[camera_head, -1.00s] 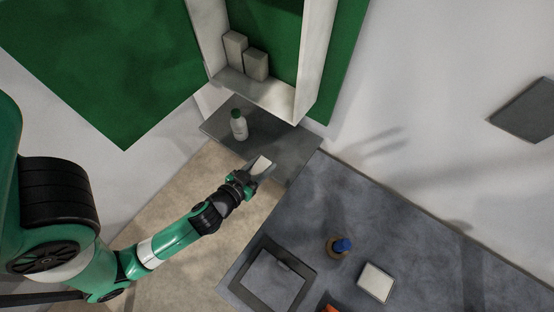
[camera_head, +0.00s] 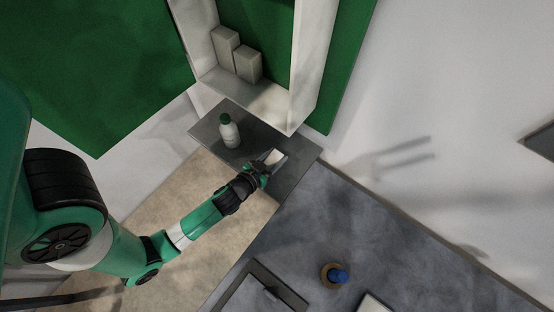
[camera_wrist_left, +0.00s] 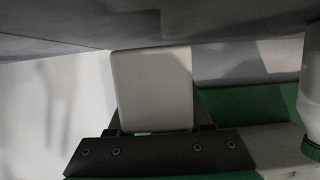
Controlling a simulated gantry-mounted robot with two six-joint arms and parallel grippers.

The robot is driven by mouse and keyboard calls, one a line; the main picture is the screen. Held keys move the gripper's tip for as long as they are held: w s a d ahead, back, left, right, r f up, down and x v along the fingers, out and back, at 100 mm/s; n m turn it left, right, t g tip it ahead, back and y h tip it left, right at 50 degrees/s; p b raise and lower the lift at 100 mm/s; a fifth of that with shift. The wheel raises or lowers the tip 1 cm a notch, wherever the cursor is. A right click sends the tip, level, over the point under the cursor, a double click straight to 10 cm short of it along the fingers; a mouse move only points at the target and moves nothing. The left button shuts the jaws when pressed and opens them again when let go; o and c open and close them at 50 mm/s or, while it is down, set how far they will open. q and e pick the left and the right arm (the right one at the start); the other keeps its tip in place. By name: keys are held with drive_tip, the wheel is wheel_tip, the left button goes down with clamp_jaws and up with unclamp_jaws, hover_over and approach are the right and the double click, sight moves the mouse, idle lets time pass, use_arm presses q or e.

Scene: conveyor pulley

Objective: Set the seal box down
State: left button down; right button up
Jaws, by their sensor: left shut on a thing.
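The seal box, a small pale box (camera_head: 273,157), is between the fingers of my left gripper (camera_head: 268,162). The gripper is shut on it over the right part of a small grey shelf (camera_head: 207,131). In the left wrist view the box (camera_wrist_left: 152,88) fills the space in front of the gripper (camera_wrist_left: 160,135), and its far end meets or nearly meets the grey surface (camera_wrist_left: 60,48). I cannot tell whether it touches. My right gripper is not in view.
A white bottle with a green cap (camera_head: 229,132) stands on the shelf, left of the gripper. A white cabinet (camera_head: 304,70) with grey boxes (camera_head: 247,64) is behind. The dark bench (camera_head: 370,230) in front holds a blue-topped object (camera_head: 335,275) and a clipboard-like panel (camera_head: 262,292).

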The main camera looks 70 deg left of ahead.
use_arm(q)
wheel_tip(320, 180, down, 2)
drive_tip(key=shift+a+f+b, duration=0.1)
drive_tip(key=shift+f+b, duration=0.05)
drive_tip(key=shift+b, duration=0.2)
drive_tip(key=shift+s+d, duration=0.15)
drive_tip(key=shift+d, duration=0.05)
drive_tip(key=shift+c, duration=1.6)
unclamp_jaws()
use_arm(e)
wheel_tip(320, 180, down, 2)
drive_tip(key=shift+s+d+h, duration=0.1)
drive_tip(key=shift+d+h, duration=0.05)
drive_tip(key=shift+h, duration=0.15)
use_arm(q)
drive_tip(key=shift+r+p, duration=0.3)
drive_tip(key=shift+p, duration=0.05)
drive_tip(key=b+v, duration=0.3)
drive_tip(key=v, duration=0.8)
drive_tip(key=shift+s+d, duration=0.2)
drive_tip(key=shift+s, duration=0.15)
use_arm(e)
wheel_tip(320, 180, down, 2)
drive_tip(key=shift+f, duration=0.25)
